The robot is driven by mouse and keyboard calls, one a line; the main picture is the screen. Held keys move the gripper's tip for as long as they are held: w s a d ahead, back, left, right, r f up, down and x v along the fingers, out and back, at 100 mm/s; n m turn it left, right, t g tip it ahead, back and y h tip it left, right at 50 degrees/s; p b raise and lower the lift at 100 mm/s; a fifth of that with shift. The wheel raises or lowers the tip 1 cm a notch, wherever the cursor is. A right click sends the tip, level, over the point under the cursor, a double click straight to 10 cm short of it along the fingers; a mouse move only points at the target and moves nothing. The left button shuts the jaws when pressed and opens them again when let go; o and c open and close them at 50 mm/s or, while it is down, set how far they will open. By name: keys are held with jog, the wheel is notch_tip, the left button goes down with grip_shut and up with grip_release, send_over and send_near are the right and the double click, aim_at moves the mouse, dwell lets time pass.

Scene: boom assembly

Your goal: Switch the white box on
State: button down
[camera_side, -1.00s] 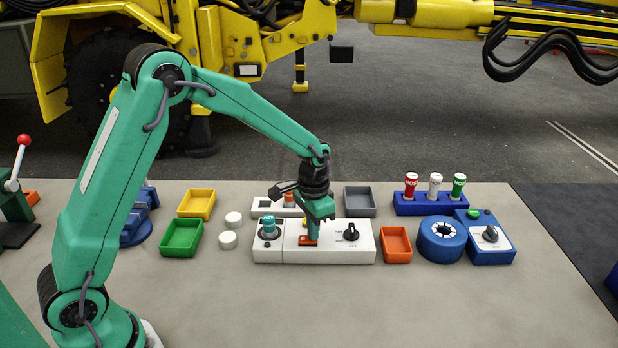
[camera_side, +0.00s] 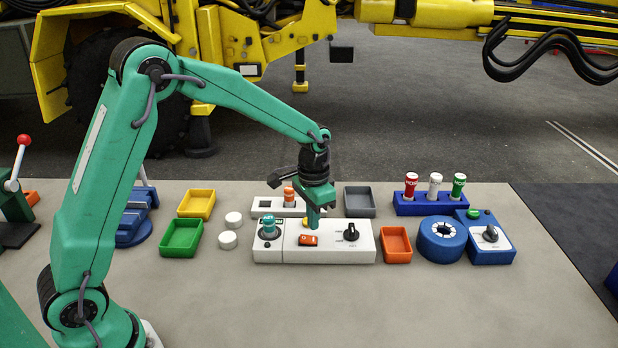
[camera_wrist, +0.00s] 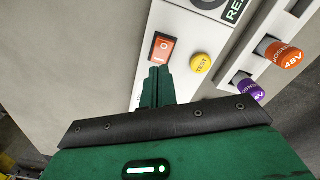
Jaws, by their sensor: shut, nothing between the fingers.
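The white box (camera_side: 283,253) lies on the table in the middle of the side view, with an orange rocker switch (camera_side: 308,240), a black knob (camera_side: 351,231) and a teal cylinder at its left end. The switch also shows in the wrist view (camera_wrist: 162,46), with a white mark on it, close beyond the fingertips. A yellow TEST button (camera_wrist: 202,63) is to its right. My gripper (camera_side: 313,227) is shut and empty, above and just behind the switch, apart from it. In the wrist view the closed green fingers (camera_wrist: 157,72) point at the box face.
A white rack with orange (camera_wrist: 284,55) and purple (camera_wrist: 249,92) cylinders stands behind the box. An orange tray (camera_side: 396,244) is to the right, a green tray (camera_side: 181,237) to the left. A blue rack (camera_side: 431,207) with cylinders is at the right. The front table is clear.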

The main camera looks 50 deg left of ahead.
aim_at(312, 239)
jog(key=shift+r, duration=1.75)
jog(key=shift+r, duration=0.1)
jog(key=s+a+r+n+t, duration=0.1)
jog(key=s+a+r+t, duration=0.15)
jog(key=s+r, duration=0.9)
jog(key=s+n+t, duration=0.2)
jog(key=s+t, duration=0.1)
jog(key=s, duration=1)
jog(key=shift+s+r, duration=0.15)
jog(key=shift+r, duration=0.2)
